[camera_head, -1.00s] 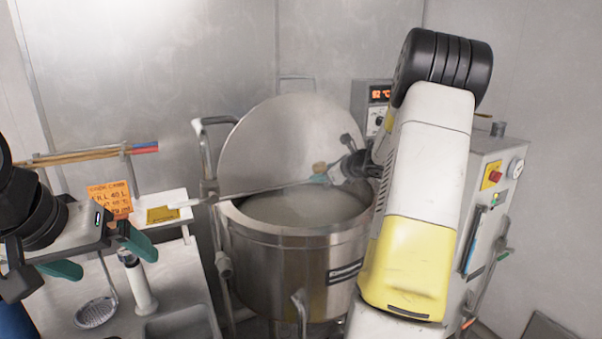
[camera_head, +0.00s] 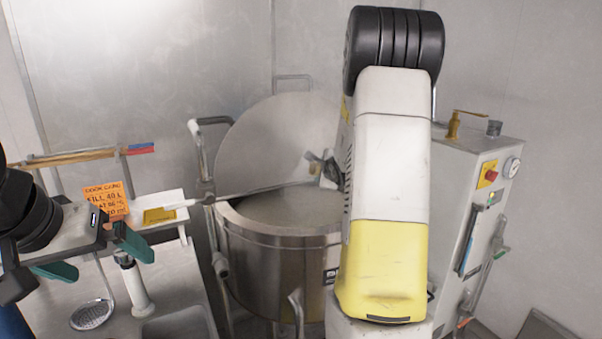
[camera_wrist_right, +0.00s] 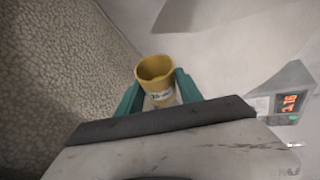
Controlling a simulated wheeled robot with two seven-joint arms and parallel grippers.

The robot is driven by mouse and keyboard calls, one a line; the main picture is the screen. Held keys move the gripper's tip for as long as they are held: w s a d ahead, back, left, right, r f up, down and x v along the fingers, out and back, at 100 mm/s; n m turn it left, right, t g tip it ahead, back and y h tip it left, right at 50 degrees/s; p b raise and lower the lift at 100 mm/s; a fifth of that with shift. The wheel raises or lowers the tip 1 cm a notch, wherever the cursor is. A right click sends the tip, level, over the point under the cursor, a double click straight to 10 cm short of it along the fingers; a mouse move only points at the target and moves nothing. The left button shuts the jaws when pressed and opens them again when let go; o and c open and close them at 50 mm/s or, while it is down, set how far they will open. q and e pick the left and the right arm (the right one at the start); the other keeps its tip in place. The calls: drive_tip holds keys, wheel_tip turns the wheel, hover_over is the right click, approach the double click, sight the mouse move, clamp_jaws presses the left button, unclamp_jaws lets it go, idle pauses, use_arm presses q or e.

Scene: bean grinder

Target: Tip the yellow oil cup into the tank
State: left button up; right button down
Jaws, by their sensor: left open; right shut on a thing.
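The yellow oil cup (camera_wrist_right: 155,69) is between the teal fingers of my right gripper (camera_wrist_right: 157,92) in the right wrist view, which is shut on it. I see into its mouth; whether it holds oil I cannot tell. In the head view my right arm hides most of that gripper (camera_head: 324,168), which is above the tank's far right side. The steel tank (camera_head: 268,262) stands open with pale contents (camera_head: 285,206), its round lid (camera_head: 275,140) raised behind. My left gripper (camera_head: 96,258) is open and empty over the bench at left.
A long rod (camera_head: 240,193) lies across the tank's mouth. A control cabinet (camera_head: 480,230) stands right of the tank. A red display (camera_wrist_right: 290,103) shows in the wrist view.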

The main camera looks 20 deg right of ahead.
drive_tip(key=shift+a+r+n+t+h, duration=0.15)
drive_tip(key=shift+a+n+t+h, duration=0.2)
drive_tip(key=shift+n+h, duration=0.5)
drive_tip(key=shift+r+n, duration=0.25)
drive_tip(key=shift+n, duration=0.1)
drive_tip(key=shift+a+f+n+h, duration=0.1)
drive_tip(key=shift+n+h, duration=0.15)
drive_tip(key=shift+n, duration=0.05)
drive_tip(key=shift+a+r+t, duration=0.1)
drive_tip(key=shift+r+t, duration=0.15)
drive_tip(key=shift+f+n, duration=0.1)
drive_tip(key=shift+n, duration=0.3)
drive_tip(key=shift+r+n+h, duration=0.25)
drive_tip(key=shift+n+h, duration=0.05)
drive_tip(key=shift+h, duration=0.1)
drive_tip(key=shift+t, duration=0.3)
drive_tip(key=shift+r+n, duration=0.2)
drive_tip(key=shift+n, duration=0.2)
drive_tip(key=shift+s+r, duration=0.1)
